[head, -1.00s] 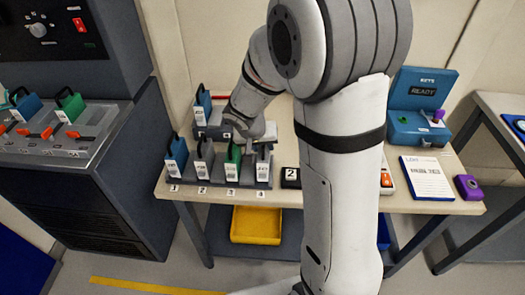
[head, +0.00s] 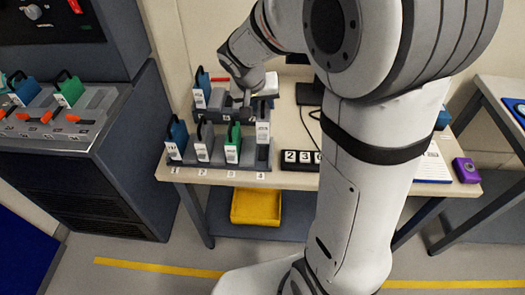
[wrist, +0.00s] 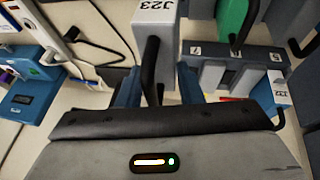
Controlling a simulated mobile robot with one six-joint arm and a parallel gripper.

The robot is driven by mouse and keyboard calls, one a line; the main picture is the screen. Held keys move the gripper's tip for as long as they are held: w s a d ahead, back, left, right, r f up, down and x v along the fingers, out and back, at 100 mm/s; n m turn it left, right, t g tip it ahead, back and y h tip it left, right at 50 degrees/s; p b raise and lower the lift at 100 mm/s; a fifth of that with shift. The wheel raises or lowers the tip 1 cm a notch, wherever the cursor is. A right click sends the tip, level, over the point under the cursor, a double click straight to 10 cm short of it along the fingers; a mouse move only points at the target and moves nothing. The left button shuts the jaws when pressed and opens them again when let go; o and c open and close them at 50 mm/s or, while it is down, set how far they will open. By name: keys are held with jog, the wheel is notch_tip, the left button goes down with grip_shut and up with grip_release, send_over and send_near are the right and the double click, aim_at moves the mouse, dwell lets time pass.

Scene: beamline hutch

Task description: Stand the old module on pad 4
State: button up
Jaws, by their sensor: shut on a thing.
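My gripper (wrist: 158,90) is shut on the black handle of a grey module with a white label reading J23 (wrist: 155,25). In the head view this grey module (head: 262,133) hangs upright over the pad 4 end of the front rack, higher than its neighbours; my gripper (head: 246,98) is behind it, its fingers hard to make out. Pad 4's number tag (head: 257,182) shows at the front edge below. Whether the module's foot touches the pad cannot be told.
The front rack (head: 225,176) also holds blue (head: 176,138), grey (head: 203,143) and green (head: 233,143) modules. A blue module (head: 201,92) stands in the rear rack. A yellow bin (head: 256,207) is below.

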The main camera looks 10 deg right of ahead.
jog(key=shift+f, duration=0.1)
notch_tip(320, 180, down, 8)
jog(key=b, duration=0.8)
jog(key=shift+a+f, duration=0.15)
jog(key=shift+f, duration=0.05)
jog(key=shift+b, duration=0.55)
dwell(0.8)
jog(key=shift+f+b, duration=0.45)
jog(key=shift+b, duration=0.15)
dwell(0.9)
jog(key=o, duration=1.3)
jog(key=shift+c, duration=0.2)
jog(key=v, duration=0.7)
jog(key=shift+s+r+p, duration=0.2)
jog(key=shift+r+p, duration=0.15)
jog(key=shift+p, duration=0.1)
